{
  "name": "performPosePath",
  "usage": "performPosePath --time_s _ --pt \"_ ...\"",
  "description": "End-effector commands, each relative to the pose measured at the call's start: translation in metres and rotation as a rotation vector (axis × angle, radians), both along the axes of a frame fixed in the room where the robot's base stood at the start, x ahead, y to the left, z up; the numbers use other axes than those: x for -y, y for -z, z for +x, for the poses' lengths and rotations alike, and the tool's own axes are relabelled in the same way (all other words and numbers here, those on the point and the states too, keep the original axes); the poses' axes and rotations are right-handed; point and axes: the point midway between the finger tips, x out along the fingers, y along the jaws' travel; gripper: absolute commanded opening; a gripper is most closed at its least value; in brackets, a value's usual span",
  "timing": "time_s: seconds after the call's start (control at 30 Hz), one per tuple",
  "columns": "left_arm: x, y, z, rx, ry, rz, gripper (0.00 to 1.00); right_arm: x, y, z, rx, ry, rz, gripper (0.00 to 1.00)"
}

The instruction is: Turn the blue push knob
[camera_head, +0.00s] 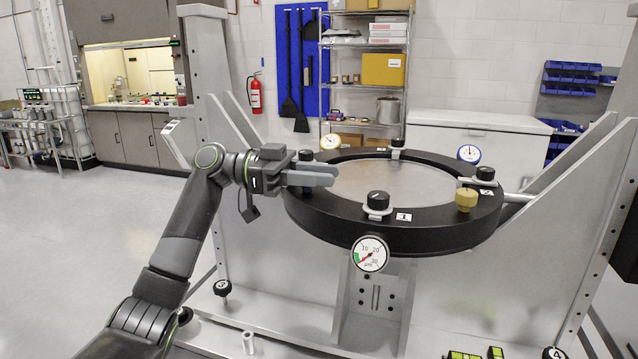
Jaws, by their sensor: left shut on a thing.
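A black ring-shaped mirror fixture (440,238) holds a round grey mirror (385,182). My left gripper (328,175) reaches in from the left over the ring's left rim. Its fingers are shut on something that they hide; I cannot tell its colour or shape. No plainly blue knob shows. Black knobs stand on the ring at the front (378,200), the right (485,174) and the back (397,142). Another black knob (305,155) is partly hidden behind the gripper. A gold knob (466,198) stands at the right front. My right gripper is not in view.
A blue-rimmed gauge (468,153), a yellow-rimmed gauge (328,141) and a red-green gauge (370,254) sit around the ring. Grey upright plates (590,215) flank it. Shelves (365,80) and a fire extinguisher (255,95) stand behind. The floor at left is clear.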

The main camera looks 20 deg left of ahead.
Motion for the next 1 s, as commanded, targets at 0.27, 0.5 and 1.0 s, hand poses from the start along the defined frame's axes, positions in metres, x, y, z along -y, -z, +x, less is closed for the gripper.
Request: performPosePath --time_s 0.27,0.5,1.0 --pt "0.0001 0.0012 -0.0008 -0.002 0.046 0.002 0.06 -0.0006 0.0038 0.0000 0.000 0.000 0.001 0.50" --pt "0.0000 0.0014 -0.0009 -0.002 0.048 0.003 0.06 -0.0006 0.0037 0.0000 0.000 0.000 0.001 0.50" --pt "0.0001 0.0007 -0.0009 -0.001 0.047 0.002 0.50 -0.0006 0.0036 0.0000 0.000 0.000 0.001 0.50"
